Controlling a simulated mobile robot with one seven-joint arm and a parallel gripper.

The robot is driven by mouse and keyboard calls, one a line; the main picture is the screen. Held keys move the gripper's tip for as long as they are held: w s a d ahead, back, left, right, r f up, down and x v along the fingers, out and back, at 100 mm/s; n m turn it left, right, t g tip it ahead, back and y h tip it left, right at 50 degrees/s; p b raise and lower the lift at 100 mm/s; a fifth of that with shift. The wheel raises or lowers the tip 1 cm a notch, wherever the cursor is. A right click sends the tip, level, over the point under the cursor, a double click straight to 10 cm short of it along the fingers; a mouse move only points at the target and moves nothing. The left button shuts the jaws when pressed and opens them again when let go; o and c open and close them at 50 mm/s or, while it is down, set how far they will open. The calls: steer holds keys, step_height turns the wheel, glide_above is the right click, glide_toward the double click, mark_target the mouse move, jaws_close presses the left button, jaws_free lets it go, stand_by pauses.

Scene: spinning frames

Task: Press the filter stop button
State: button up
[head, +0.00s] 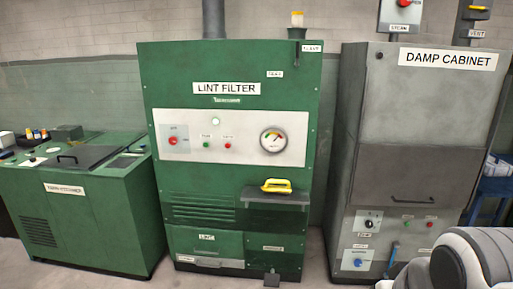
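The green lint filter cabinet (230,75) stands upright in the middle of the head view. Its pale control panel (245,122) carries a small red button (228,146) with a small label above it, too small to read. A small green button (206,145) sits just left of it. A larger red knob or button (173,141) is on a grey plate at the panel's left end. A pale round lamp (215,121) is above the small buttons and a dial gauge (272,139) is to the right. Nothing covers the panel. My gripper is not in view.
A yellow-handled object (276,186) lies on a dark shelf (276,200) jutting below the panel. A pedal-like part (271,279) is on the floor. The grey damp cabinet (400,130) stands right, a low green machine (85,215) left. My arm fills the lower right corner.

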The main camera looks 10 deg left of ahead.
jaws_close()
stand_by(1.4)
